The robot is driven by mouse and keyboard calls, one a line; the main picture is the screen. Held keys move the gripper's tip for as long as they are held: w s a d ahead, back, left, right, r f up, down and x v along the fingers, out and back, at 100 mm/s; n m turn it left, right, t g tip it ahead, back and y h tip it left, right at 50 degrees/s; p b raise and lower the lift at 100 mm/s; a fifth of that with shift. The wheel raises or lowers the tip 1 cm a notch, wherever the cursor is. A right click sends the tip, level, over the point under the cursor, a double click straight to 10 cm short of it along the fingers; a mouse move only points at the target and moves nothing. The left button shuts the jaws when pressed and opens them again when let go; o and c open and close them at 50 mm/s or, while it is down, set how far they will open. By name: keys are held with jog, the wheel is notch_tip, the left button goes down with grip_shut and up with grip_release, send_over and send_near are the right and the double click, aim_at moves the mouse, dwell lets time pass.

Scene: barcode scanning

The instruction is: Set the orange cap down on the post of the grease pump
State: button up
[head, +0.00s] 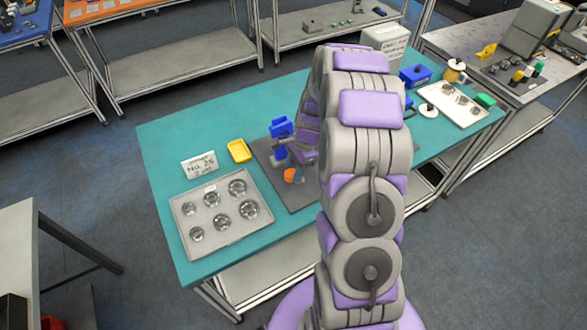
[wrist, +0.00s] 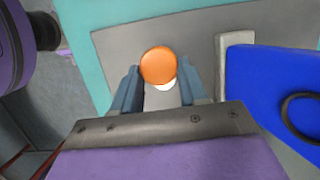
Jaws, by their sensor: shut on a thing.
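The orange cap (wrist: 158,65) shows in the wrist view as a round disc between the two grey fingertips of my gripper (wrist: 159,78). My gripper is shut on it. A small white part (wrist: 165,87) shows just below the cap's edge; I cannot tell whether the cap touches it. In the head view the orange cap (head: 290,175) is over the grey plate, below my gripper (head: 293,162). A blue device (head: 281,127) stands on that plate, apparently the grease pump; its blue body (wrist: 270,85) is right of the cap in the wrist view. The post is not clearly visible.
The grey plate (head: 300,198) lies on a teal table (head: 160,150). My arm hides the table's middle. Another tray (head: 470,112) is right.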

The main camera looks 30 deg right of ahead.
jog(key=shift+d+f+p, duration=0.15)
jog(key=shift+d+p, duration=0.15)
jog(key=shift+d, duration=0.95)
jog(key=shift+d+f+p, duration=0.1)
jog(key=shift+d+p, duration=0.15)
jog(key=shift+d, duration=1)
jog(key=shift+a, duration=0.55)
jog(key=shift+d+p, duration=0.15)
jog(key=shift+p, duration=0.2)
jog(key=shift+a, duration=0.45)
jog(key=shift+d+f, duration=0.2)
jog(key=shift+f, duration=0.1)
jog(key=shift+a, duration=0.2)
jog(key=shift+a+f+p, duration=0.1)
jog(key=shift+f+p, duration=0.4)
jog(key=shift+f, duration=0.2)
jog(key=o, duration=1.4)
jog(key=shift+o, duration=0.2)
